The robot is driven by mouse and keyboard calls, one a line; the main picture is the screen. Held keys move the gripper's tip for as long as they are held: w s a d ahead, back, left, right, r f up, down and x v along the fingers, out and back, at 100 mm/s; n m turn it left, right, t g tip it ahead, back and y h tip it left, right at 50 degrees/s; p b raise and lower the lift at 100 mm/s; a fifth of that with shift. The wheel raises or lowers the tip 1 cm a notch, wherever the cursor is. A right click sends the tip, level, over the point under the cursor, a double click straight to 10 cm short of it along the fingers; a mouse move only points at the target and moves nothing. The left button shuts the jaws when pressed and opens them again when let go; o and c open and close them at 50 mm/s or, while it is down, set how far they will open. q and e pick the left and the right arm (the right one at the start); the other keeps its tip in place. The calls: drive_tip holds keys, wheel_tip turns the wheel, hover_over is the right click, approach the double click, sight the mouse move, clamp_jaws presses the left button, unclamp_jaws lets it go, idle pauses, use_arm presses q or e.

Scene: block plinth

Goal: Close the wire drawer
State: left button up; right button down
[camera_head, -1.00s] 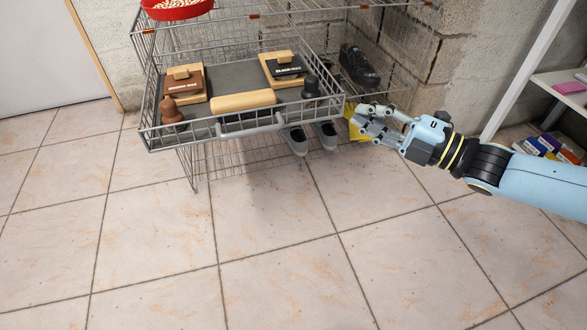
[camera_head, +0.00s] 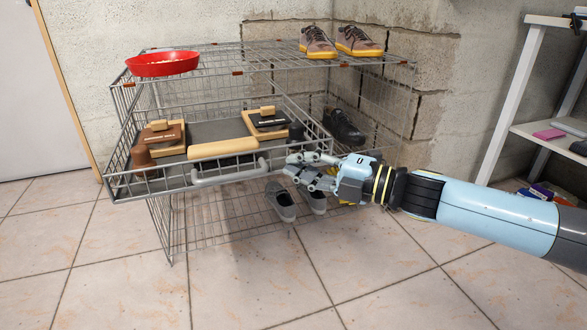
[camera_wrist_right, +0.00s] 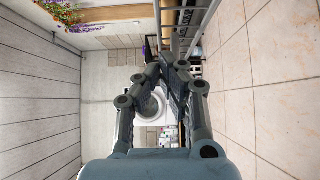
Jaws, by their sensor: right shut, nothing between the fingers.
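The wire drawer (camera_head: 118,190) is pulled out of the wire rack, its front towards me. A grey handle (camera_head: 228,178) is on its front. Brushes, wooden blocks with polish tins and a wooden roller lie on its grey floor. My right gripper (camera_head: 291,165) is at the right end of the drawer front, close to the handle's right end; I cannot tell whether it touches. Its fingers are shut and empty. In the right wrist view the shut right gripper (camera_wrist_right: 163,68) points along metal rods at the top. My left gripper is not in view.
The wire rack (camera_head: 222,58) carries a red bowl (camera_head: 163,64) and brown shoes (camera_head: 338,43) on top. Grey shoes (camera_head: 282,203) stand below the drawer, a black shoe (camera_head: 344,128) behind it. A white shelf (camera_head: 515,95) is at right. The tiled floor in front is clear.

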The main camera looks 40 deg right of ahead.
sight(271, 149)
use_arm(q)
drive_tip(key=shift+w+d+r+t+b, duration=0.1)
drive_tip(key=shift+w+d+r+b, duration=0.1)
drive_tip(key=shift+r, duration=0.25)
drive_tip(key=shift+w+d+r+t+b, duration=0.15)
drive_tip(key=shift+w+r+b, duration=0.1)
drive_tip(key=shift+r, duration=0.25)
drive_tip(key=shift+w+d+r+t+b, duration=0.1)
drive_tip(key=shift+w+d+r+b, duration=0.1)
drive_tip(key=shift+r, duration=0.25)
use_arm(e)
drive_tip(key=shift+w+d, duration=0.35)
drive_tip(key=shift+w, duration=0.55)
drive_tip(key=shift+w+d, duration=0.3)
drive_tip(key=shift+w, duration=0.6)
